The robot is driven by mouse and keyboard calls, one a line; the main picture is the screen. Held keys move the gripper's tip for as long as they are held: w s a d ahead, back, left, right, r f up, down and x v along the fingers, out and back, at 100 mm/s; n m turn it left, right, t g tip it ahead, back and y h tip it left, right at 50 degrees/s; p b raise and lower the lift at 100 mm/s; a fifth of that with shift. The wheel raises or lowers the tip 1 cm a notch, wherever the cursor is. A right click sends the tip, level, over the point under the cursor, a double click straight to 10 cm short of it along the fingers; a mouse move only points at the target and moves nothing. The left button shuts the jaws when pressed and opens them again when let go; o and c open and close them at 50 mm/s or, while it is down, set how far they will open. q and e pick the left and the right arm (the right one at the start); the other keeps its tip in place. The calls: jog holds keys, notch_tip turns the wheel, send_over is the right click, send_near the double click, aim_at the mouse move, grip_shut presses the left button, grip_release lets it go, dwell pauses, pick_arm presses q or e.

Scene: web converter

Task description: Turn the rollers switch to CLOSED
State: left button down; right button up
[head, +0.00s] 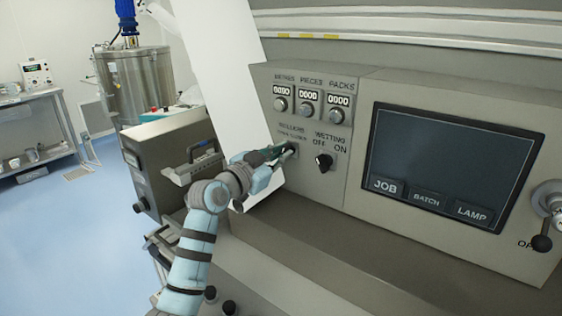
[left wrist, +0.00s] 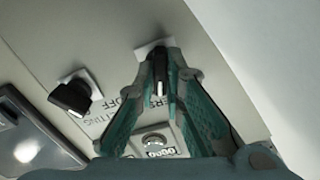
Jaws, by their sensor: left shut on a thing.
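The rollers switch is a small black knob on a light square plate (left wrist: 152,45) on the grey control panel. My left gripper (head: 287,151) reaches it from the left in the head view and covers most of it, along with part of its label. In the left wrist view, the left gripper's green fingertips (left wrist: 160,65) are shut on the black knob (left wrist: 159,88), one on each side. Which way the knob points is hard to tell. My right gripper is in neither view.
The black wetting switch (head: 323,161) sits close to the right of the rollers switch. Counters with round knobs (head: 309,104) are above. A dark screen (head: 447,163) and a lever (head: 543,241) lie further right. A white sheet (head: 222,75) hangs close behind my left gripper.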

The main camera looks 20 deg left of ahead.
pick_arm(q)
jog(key=shift+m+b, duration=0.45)
jog(key=shift+m, duration=0.65)
jog(key=c, duration=1.7)
grip_release()
jog(key=shift+s, duration=0.1)
jog(key=v, duration=1.2)
